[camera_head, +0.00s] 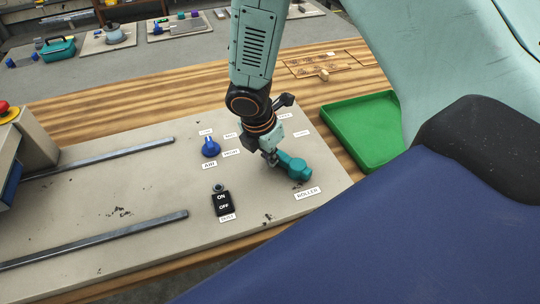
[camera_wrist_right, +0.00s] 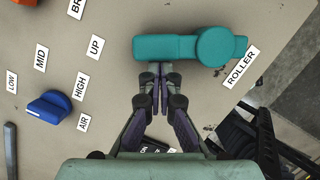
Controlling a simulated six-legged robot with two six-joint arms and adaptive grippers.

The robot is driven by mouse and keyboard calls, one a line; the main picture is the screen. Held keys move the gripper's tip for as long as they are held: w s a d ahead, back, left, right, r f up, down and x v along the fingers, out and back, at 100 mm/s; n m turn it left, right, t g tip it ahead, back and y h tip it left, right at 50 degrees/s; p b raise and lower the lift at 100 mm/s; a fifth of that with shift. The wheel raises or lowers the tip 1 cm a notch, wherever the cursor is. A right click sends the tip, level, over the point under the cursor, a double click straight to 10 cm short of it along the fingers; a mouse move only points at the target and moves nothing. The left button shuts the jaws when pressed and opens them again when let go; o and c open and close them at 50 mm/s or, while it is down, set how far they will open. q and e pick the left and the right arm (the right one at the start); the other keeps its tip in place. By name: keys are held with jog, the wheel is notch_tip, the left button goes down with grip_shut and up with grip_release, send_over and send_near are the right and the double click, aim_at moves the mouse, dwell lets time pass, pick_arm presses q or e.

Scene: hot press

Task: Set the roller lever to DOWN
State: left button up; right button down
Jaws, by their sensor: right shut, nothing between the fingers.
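The teal roller lever (camera_head: 299,170) sits on the beige panel near its right end, beside the ROLLER label (camera_head: 307,194). In the wrist view the lever (camera_wrist_right: 165,48) has a round hub at right, near the ROLLER label (camera_wrist_right: 241,66), and its arm points left toward the UP label (camera_wrist_right: 95,47). My right gripper (camera_head: 271,160) is at the lever's arm end in the head view. In the wrist view the gripper (camera_wrist_right: 157,78) has its fingers together, empty, beside the arm's lower edge; contact is unclear. No DOWN label is readable. My left gripper is not in view.
The blue AIR knob (camera_head: 210,147) and the black ON/OFF switch (camera_head: 221,203) stand left of the lever. A green tray (camera_head: 337,109) lies beyond the panel on the wooden table. Two metal rails (camera_head: 110,240) run across the panel's left part.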

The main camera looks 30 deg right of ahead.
jog(key=shift+w+d+m, duration=0.1)
jog(key=shift+w+m, duration=0.1)
jog(key=shift+m, duration=0.2)
jog(key=shift+p, duration=0.35)
jog(key=shift+w+d+r+m+g+p, duration=0.1)
jog(key=shift+w+d+m+g+p, duration=0.3)
jog(key=shift+m, duration=0.5)
jog(key=m+p, duration=0.1)
jog(key=d+m, duration=0.1)
jog(key=shift+w+d+m+p, duration=0.25)
jog(key=shift+m+p, duration=0.05)
jog(key=shift+p, duration=0.05)
jog(key=d+m, duration=0.1)
jog(key=d+m+g+p, duration=0.1)
jog(key=m, duration=0.1)
jog(key=shift+w, duration=0.15)
jog(key=shift+d+m+g+y+p, duration=0.2)
jog(key=shift+d+m+p, duration=0.2)
jog(key=shift+m, duration=0.5)
jog(key=shift+d+m+g+y+p, duration=0.25)
jog(key=shift+d+m, duration=0.25)
jog(key=shift+m, duration=0.4)
